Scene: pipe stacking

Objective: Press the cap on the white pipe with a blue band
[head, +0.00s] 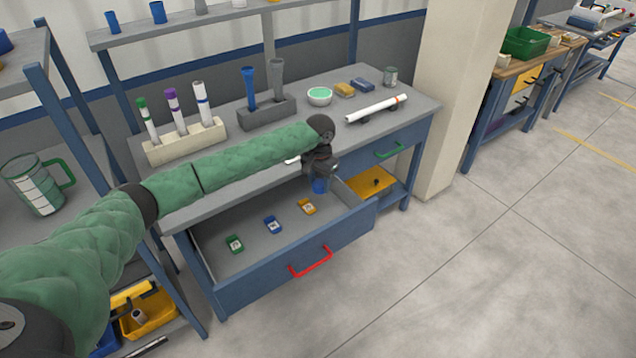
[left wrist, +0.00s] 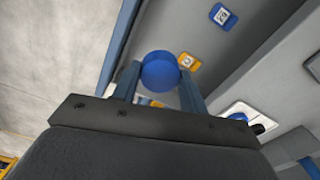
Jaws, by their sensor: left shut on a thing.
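The white pipe with a blue band (head: 202,103) stands upright, open-topped, at the right end of the cream rack (head: 186,144). My left gripper (head: 320,177) is far from it, lower and to the right, above the open drawer. It is shut on a round blue cap (head: 320,187). The cap also shows between the two fingers in the left wrist view (left wrist: 160,72). My right gripper is in neither view.
The open drawer (head: 345,226) holds green, blue and orange tags. Two other pipes, one green-topped (head: 147,118) and one purple-topped (head: 176,110), share the rack. A white pipe (head: 377,108) lies on the bench at right.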

